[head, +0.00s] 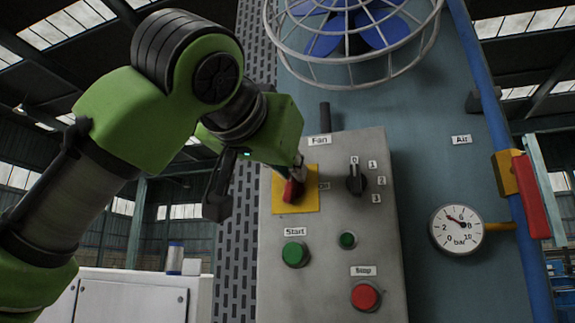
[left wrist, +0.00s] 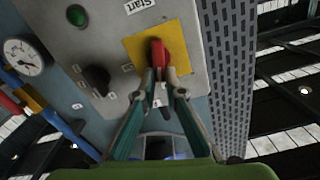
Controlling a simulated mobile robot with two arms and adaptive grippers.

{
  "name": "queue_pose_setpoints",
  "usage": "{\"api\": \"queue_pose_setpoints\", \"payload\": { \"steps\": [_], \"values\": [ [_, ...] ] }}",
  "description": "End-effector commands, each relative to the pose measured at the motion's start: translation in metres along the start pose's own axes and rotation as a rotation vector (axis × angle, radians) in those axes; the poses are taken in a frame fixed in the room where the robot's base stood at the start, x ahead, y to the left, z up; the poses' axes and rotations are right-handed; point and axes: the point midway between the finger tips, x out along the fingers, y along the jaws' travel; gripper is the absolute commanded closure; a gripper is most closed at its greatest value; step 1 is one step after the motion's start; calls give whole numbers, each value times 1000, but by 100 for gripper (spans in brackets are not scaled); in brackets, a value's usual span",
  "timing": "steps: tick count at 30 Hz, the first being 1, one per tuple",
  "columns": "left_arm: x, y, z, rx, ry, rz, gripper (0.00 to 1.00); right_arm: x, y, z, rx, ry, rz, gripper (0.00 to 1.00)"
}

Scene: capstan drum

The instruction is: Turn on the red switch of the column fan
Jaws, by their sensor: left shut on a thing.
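The red switch (head: 292,190) sits on a yellow square plate (head: 309,203) at the upper left of the grey control panel, under the "Fan" label (head: 319,140). In the left wrist view the red switch (left wrist: 158,54) stands out from its yellow plate (left wrist: 180,57). My left gripper (head: 298,172) is at the plate, with its fingertips (left wrist: 166,90) shut on the near end of the switch. The fingers hide part of the switch in the head view, and its exact angle is hard to tell. My right gripper is in neither view.
The panel also has a black rotary selector (head: 356,180), a green Start button (head: 295,254), a small green lamp (head: 348,240) and a red button (head: 365,296). A caged blue fan (head: 350,30) is above. A gauge (head: 456,230) and a red-handled valve (head: 530,196) are at right.

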Motion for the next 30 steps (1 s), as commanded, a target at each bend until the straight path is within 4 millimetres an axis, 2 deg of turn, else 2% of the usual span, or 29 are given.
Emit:
{"api": "queue_pose_setpoints", "payload": {
  "steps": [30],
  "values": [
    [0,17,8,962,0,1,100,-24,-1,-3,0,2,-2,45]
  ]
}}
